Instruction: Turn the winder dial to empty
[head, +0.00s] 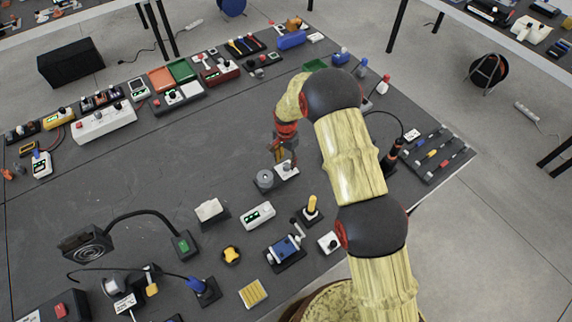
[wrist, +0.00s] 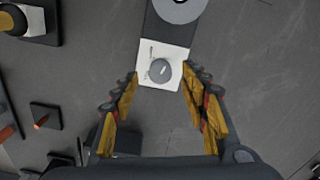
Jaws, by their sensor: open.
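The winder unit has a grey round spool (head: 265,178) on a dark base and a white panel (head: 288,169) to its right. In the wrist view the spool (wrist: 178,8) is at the top, and the white panel below it carries a small grey dial (wrist: 160,69). The dial's pale pointer mark seems to point to the upper right; the panel's marks are too small to read. My gripper (wrist: 159,80) is open, with one finger on each side of the panel and no visible contact. In the head view my gripper (head: 283,153) is just above the panel.
A white display box (head: 258,216), a yellow-handled lever (head: 312,207) and a blue device (head: 285,248) stand nearer on the grey table. A rack of small tools (head: 436,154) is at the right. The table left of the winder is clear.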

